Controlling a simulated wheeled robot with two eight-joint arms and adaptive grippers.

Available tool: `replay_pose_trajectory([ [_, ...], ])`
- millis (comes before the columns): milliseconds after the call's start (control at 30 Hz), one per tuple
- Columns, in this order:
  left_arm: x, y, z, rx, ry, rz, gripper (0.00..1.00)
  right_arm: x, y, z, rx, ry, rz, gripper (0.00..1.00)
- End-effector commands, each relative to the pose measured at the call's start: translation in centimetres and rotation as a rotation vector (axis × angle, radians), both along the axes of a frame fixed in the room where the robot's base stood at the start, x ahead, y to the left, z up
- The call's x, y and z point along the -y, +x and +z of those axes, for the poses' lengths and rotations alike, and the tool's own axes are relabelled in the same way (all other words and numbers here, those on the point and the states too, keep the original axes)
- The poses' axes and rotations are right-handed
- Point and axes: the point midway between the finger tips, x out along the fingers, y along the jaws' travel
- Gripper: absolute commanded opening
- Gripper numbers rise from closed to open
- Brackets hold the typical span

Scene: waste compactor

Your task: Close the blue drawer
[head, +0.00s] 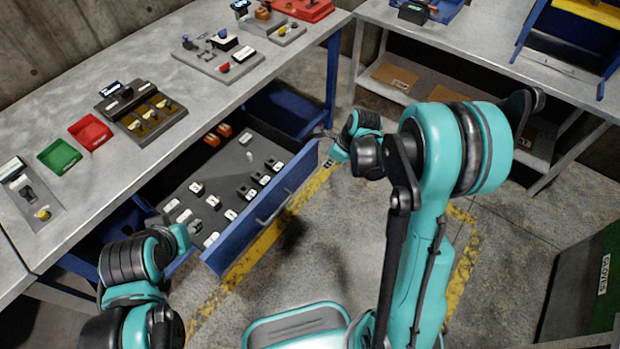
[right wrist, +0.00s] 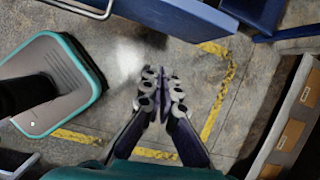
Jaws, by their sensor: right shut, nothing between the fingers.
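The blue drawer (head: 262,218) stands pulled out from under the grey workbench. Its front panel has a metal handle, and several small dark and white parts lie inside on a grey insert. In the right wrist view the blue panel (right wrist: 185,14) and part of its handle show at the top. My right gripper (head: 328,162) is by the drawer front's far right end, with its fingers shut and empty. In the right wrist view the gripper (right wrist: 162,82) points over the floor, apart from the panel. My left arm is at lower left by the drawer's near end; its fingers are hidden.
The workbench (head: 215,93) holds a green tray (head: 59,156), a red tray (head: 90,131) and several part trays. Another bench (head: 480,40) stands at the back right. A green and grey bin (head: 590,290) is at lower right.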

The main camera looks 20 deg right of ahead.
Motion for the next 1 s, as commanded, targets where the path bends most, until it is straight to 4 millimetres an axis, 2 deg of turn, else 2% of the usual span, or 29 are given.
replay_pose_trajectory([
  [33, 0.0, 0.0, -0.1, 0.000, 0.000, 0.000, 0.40, 0.2, 0.4, -1.0, -0.018, 0.024, -0.050, 0.00],
  [133, 0.0, 0.0, -0.1, 0.000, 0.000, 0.000, 0.40, 0.3, 0.7, -2.0, -0.042, 0.056, -0.114, 0.00],
  [367, 0.0, 0.0, -1.1, 0.000, 0.000, 0.000, 0.40, -0.2, 1.3, -4.4, -0.049, 0.064, -0.133, 0.00],
  [767, 0.0, 0.0, -4.4, 0.000, 0.000, 0.000, 0.40, -2.1, 3.8, -12.2, -0.047, 0.061, -0.131, 0.00],
  [1000, 0.0, 0.0, -5.1, 0.000, 0.000, 0.000, 0.40, -4.1, 6.3, -11.6, -0.047, 0.062, -0.130, 0.00],
])
